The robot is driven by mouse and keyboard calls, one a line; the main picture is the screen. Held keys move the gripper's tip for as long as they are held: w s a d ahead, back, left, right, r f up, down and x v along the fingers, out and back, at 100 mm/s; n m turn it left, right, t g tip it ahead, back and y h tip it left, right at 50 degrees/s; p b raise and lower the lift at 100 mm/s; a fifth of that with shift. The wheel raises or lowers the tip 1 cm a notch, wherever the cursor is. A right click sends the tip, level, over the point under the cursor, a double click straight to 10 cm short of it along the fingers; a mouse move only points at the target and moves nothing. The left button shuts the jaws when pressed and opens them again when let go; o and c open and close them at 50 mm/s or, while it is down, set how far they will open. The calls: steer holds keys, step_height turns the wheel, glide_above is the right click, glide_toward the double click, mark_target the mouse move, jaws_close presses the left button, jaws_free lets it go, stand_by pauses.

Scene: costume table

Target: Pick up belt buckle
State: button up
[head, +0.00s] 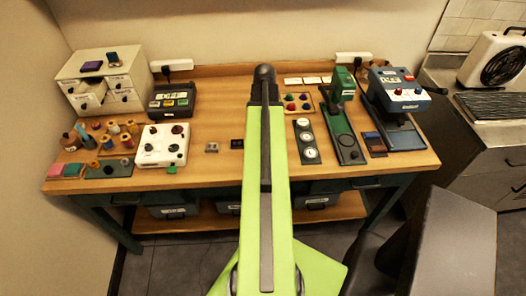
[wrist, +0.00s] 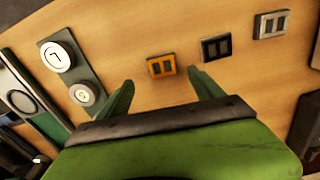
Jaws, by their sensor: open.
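Three small buckle-like pieces lie in a row on the wooden table. In the wrist view they are an orange-brass one (wrist: 161,66), a black one (wrist: 216,47) and a silver-grey one (wrist: 271,24). The head view shows the grey one (head: 212,147) and the black one (head: 237,143); my arm seems to hide the orange one. My gripper (wrist: 161,77) is open and empty. Its two green fingers are spread, with the orange buckle between and just beyond their tips and the black one by the right fingertip. The fingers cannot be made out in the head view.
A panel with round dials (wrist: 68,62) lies left of the fingers in the wrist view; it also shows in the head view (head: 305,140). A white knobbed box (head: 163,145) stands left of the buckles. Machines (head: 397,95) stand at the right. Bare wood surrounds the buckles.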

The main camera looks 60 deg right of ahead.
steer(key=f+b, duration=0.2)
steer(key=f, duration=0.1)
steer(key=f+b, duration=0.3)
steer(key=shift+w+a+f, duration=0.1)
steer(key=shift+w+a, duration=0.05)
steer(key=shift+a, duration=0.05)
steer(key=shift+r, duration=0.2)
steer(key=shift+c, duration=0.2)
steer(key=c, duration=1.4)
